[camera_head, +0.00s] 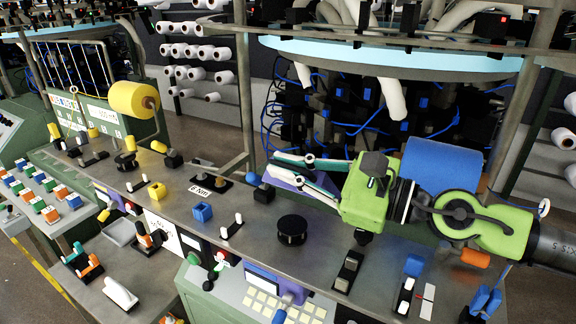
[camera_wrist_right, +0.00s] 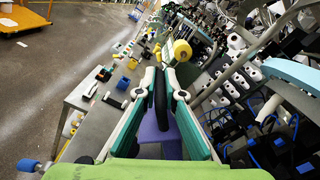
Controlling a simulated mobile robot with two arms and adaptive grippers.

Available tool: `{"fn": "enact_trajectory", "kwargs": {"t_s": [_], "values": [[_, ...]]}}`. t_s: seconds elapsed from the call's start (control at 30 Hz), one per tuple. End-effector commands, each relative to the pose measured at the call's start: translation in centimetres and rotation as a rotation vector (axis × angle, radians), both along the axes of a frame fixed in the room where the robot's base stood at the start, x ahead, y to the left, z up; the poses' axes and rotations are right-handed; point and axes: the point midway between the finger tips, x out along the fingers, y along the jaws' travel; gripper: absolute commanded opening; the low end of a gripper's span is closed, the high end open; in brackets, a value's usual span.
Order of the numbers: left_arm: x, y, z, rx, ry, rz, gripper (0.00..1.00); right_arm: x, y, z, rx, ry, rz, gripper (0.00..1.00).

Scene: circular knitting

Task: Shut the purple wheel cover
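A purple cover (camera_head: 284,178) shows in the head view at the rear edge of the machine's table, partly hidden behind my right gripper's fingers. In the right wrist view the purple cover (camera_wrist_right: 157,138) lies below and between the fingers, with a dark, upright wheel-like part (camera_wrist_right: 161,98) beside it. My right gripper (camera_head: 274,164) reaches in from the right with its two fingers apart, over the purple part. In the wrist view the right gripper (camera_wrist_right: 161,72) is open, and I cannot tell whether a finger touches the cover. My left gripper is not in view.
A yellow spool (camera_head: 133,99) stands at the back left. A black round knob (camera_head: 292,229), a blue block (camera_head: 202,212) and several switches stand on the grey table. A blue cylinder (camera_head: 440,163) is close behind my right gripper. A metal post (camera_head: 243,85) rises left of the fingers.

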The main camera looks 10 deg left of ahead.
Motion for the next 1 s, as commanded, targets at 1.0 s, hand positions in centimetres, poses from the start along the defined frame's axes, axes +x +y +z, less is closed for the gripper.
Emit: {"fn": "enact_trajectory", "kwargs": {"t_s": [1.0], "values": [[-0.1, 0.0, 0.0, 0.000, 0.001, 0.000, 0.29, -2.8, -9.3, -0.2, 0.000, 0.005, -0.003, 0.25]]}}
